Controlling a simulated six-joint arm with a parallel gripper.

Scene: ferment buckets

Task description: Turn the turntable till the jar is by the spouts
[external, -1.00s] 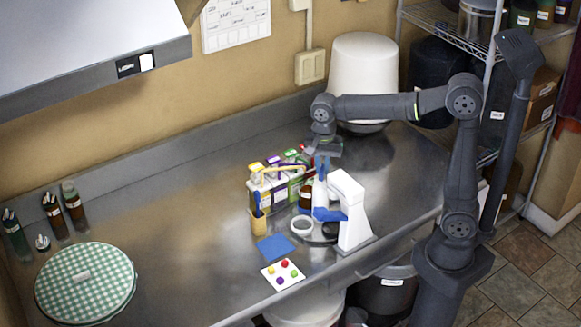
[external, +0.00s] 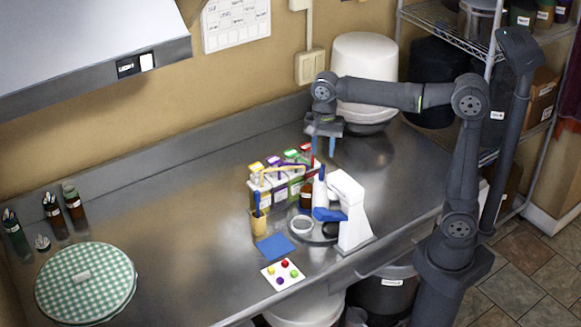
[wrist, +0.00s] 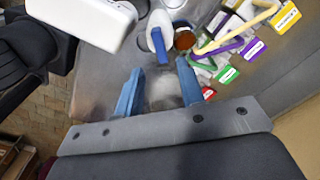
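The turntable appears as a grey disc (external: 318,236), partly hidden by a white stand (external: 352,212) with a blue lever. A white-rimmed round vessel (external: 301,225), possibly the jar, sits at its left side. A brown container (external: 306,196) and a white bottle (external: 319,190) stand behind it; I cannot tell whether they are on the disc. The spouts seem to be the coloured bars on the row of cartons (external: 280,185). My gripper (external: 322,149) is open and empty, above and behind the bottle. In the wrist view its blue fingers (wrist: 160,88) are apart, with bare counter between them.
A blue square (external: 275,247) and a card with coloured dots (external: 283,274) lie in front. A tan cup (external: 258,222) stands left of the vessel. A large white bucket (external: 362,75) stands behind my arm. The counter's left middle is clear.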

